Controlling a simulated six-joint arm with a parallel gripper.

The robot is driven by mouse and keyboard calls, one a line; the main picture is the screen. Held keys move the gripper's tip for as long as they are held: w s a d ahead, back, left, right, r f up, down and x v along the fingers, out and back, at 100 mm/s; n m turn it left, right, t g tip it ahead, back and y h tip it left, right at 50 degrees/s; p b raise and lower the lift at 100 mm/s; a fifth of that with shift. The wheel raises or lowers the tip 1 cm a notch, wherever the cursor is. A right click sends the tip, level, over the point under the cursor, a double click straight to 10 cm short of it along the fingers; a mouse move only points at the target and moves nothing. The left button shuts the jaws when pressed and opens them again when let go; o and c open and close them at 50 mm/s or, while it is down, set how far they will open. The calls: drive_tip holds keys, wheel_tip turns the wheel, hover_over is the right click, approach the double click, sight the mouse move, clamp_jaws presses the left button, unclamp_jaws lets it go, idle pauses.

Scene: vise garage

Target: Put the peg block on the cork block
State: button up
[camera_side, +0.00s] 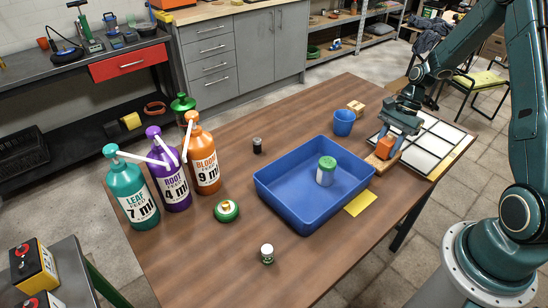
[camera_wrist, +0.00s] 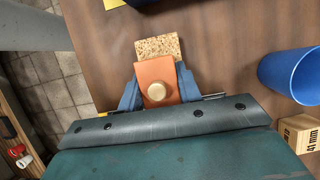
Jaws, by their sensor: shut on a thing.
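My gripper (camera_side: 386,142) is at the right side of the table, pointing down, shut on the orange peg block (camera_side: 384,149). In the wrist view the peg block (camera_wrist: 152,74) sits between the two blue fingers, its round pale peg facing the camera. The speckled tan cork block (camera_wrist: 158,46) shows just beyond the peg block, partly hidden by it. In the side view the cork block (camera_side: 377,163) lies on the table directly below and slightly left of the peg block. The peg block overlaps it in both views; I cannot tell whether they touch.
A blue tray (camera_side: 275,190) holding a green-lidded jar (camera_side: 326,171) is just left of the gripper. A blue cup (camera_side: 344,122) and a wooden block (camera_side: 356,106) stand behind. A white gridded board (camera_side: 430,142) lies right, a yellow sheet (camera_side: 361,203) in front. Bottles (camera_side: 173,186) stand far left.

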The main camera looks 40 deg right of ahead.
drive_tip(key=shift+f, duration=0.2)
drive_tip(key=o, duration=1)
drive_tip(key=shift+r, duration=0.15)
drive_tip(key=shift+d+r, duration=0.1)
drive_tip(key=shift+r, duration=0.4)
drive_tip(key=v, duration=1.1)
drive_tip(key=shift+r, duration=0.25)
drive_tip(key=shift+d, duration=0.15)
